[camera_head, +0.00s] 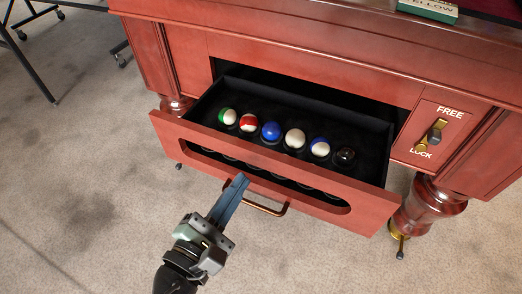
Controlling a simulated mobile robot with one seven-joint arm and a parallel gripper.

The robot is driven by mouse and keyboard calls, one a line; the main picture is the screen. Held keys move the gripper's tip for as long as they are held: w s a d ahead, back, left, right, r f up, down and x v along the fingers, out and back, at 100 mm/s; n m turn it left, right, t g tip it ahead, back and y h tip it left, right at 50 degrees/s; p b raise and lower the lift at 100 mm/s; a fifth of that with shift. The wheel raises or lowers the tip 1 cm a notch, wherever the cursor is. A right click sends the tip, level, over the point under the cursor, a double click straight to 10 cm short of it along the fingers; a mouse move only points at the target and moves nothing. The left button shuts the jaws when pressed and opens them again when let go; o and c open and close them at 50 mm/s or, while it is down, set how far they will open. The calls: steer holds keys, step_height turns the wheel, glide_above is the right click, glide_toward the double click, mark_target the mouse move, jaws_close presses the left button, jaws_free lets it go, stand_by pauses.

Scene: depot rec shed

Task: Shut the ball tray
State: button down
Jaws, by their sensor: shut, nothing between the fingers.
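The ball tray (168,127) is a red wooden drawer with a black lining, pulled out from the front of the pool table (290,40). A row of several balls (271,131) lies inside it. Its front has a long oval slot and a copper-coloured bar handle (268,208). My gripper (240,180) is shut and empty. Its fingertips are in front of the tray's front panel, just left of the handle in the picture. I cannot tell whether they touch the panel.
A brass lever (435,134) between the words FREE and LOCK is on the panel right of the tray. A green box (428,9) marked YELLOW sits on the table's top edge. Table legs (432,205) flank the tray. The carpet in front is clear.

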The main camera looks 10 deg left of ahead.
mark_target(266, 158)
steer(key=s+f+n+p, duration=0.2)
steer(key=s+n, duration=0.6)
steer(key=shift+t, duration=0.4)
steer(key=b+x, duration=0.1)
steer(key=x, duration=0.3)
steer(key=b+x, duration=0.2)
steer(key=x, duration=0.3)
steer(key=a+b+x, duration=0.1)
steer(key=x, duration=0.3)
steer(key=shift+w+d+f+b, duration=0.1)
steer(key=shift+w+b, duration=0.2)
steer(key=shift+w, duration=0.2)
steer(key=shift+w+d+p, duration=0.15)
steer(key=shift+w+p, duration=0.15)
steer(key=shift+w, duration=0.15)
steer(key=p+x, duration=0.1)
steer(key=x, duration=2)
steer(key=shift+w, duration=0.35)
steer(key=shift+s+f, duration=0.1)
steer(key=shift+s, duration=0.05)
